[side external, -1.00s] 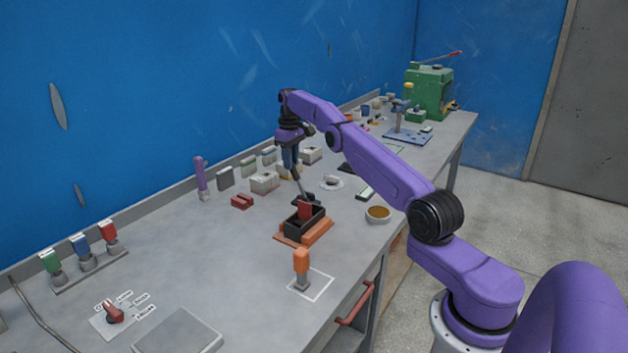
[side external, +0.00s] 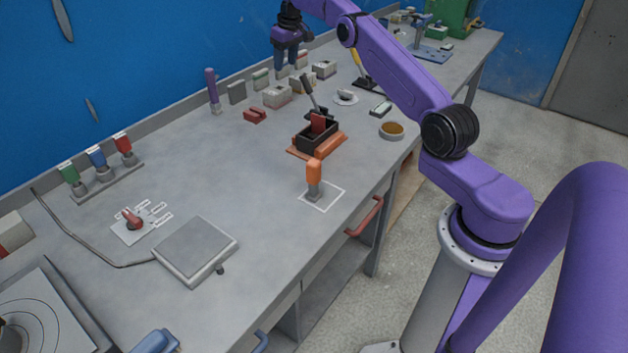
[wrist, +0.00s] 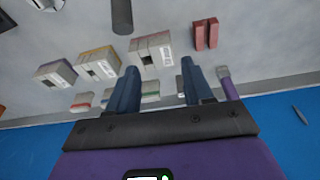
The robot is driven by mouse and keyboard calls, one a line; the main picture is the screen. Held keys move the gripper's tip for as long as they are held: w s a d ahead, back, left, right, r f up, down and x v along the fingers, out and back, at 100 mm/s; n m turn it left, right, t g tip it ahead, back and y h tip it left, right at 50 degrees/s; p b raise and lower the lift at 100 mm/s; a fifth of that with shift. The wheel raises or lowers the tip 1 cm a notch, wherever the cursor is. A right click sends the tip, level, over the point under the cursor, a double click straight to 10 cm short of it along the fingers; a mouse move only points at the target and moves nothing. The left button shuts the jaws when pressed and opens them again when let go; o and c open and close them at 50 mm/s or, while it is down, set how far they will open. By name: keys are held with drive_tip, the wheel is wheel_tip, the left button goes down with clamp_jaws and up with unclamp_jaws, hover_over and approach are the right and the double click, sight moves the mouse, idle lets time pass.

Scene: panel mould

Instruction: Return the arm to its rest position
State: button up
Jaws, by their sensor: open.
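My gripper (side external: 286,66) is open and empty, raised above the back of the bench near the row of small boxes. Its two fingers stand apart in the wrist view (wrist: 158,66) with nothing between them. A black box mould (side external: 317,136) sits on an orange base (side external: 331,146), to the right of and below my gripper in the side view. A red piece (side external: 318,122) and a dark-handled tool (side external: 309,92) stand in or at the mould, the handle tilted. My gripper is apart from them.
Several small pale boxes (side external: 277,97) and a red block (side external: 255,115) lie below my gripper. A purple-handled tool (side external: 212,90) stands upright near the blue wall (side external: 170,40). An orange-handled stamp (side external: 314,178) stands in a white outline.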

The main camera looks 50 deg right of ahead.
drive_tip(key=s+a+r+n, duration=0.2)
drive_tip(key=s+a, duration=0.1)
drive_tip(key=a, duration=0.6)
drive_tip(key=s+a+r+n+y, duration=0.1)
drive_tip(key=s+a+r, duration=0.1)
drive_tip(key=a, duration=0.7)
drive_tip(key=s+a+r+n, duration=0.2)
drive_tip(key=s+a+r, duration=0.1)
drive_tip(key=a, duration=0.6)
drive_tip(key=s+a+n+g, duration=0.1)
drive_tip(key=s+a, duration=0.3)
drive_tip(key=s, duration=0.3)
drive_tip(key=s+a+n, duration=0.2)
drive_tip(key=s+a, duration=0.3)
drive_tip(key=s, duration=0.3)
drive_tip(key=s+d+f+n, duration=0.2)
drive_tip(key=s, duration=1.2)
drive_tip(key=s+d+f+n+g, duration=0.1)
drive_tip(key=s+d+f+n, duration=0.2)
drive_tip(key=s, duration=1.1)
